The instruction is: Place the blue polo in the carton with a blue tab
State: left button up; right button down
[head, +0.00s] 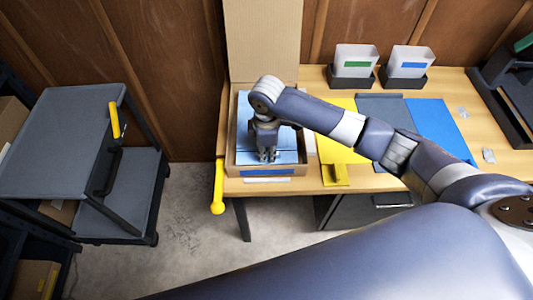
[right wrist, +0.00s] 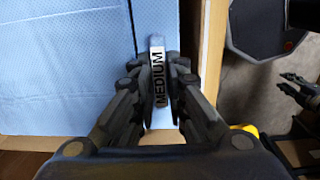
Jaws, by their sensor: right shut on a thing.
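The blue polo (head: 287,149) is a flat, light-blue folded piece inside the open carton (head: 234,160), which has a blue tab (head: 268,172) on its front. My right gripper (head: 268,156) reaches down into the carton. In the right wrist view, my right gripper (right wrist: 160,100) is shut on the polo's edge, at a strip marked "MEDIUM" (right wrist: 158,78). The polo (right wrist: 70,65) lies flat to the left of the fingers, and the carton wall (right wrist: 211,55) is close on the right. Whether the polo rests on the carton's bottom is hidden.
Yellow, grey and blue panels (head: 436,128) lie on the wooden table (head: 460,88) to the right. Two white bins, green-labelled (head: 355,60) and blue-labelled (head: 408,62), stand behind. The carton's tall flap (head: 263,38) stands up. A grey cart (head: 60,140) is at left.

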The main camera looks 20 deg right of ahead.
aim_at(267, 158)
jog(key=f, duration=0.2)
jog(key=shift+w+f, duration=0.2)
jog(key=shift+f, duration=0.65)
jog(key=c, duration=2)
grip_release()
jog(key=shift+o, duration=0.5)
jog(key=shift+r, duration=0.2)
notch_tip(267, 158, up, 10)
jog(key=shift+s+a+r+b, duration=0.1)
jog(key=shift+r+b, duration=0.05)
jog(key=shift+b, duration=0.25)
pick_arm(q)
jog(key=shift+w+d+f, duration=0.1)
jog(key=shift+w+f, duration=0.1)
jog(key=shift+w, duration=0.3)
jog(key=shift+w+d+f, duration=0.1)
jog(key=shift+w+f, duration=0.05)
jog(key=shift+w, duration=0.35)
pick_arm(e)
jog(key=shift+r, duration=0.65)
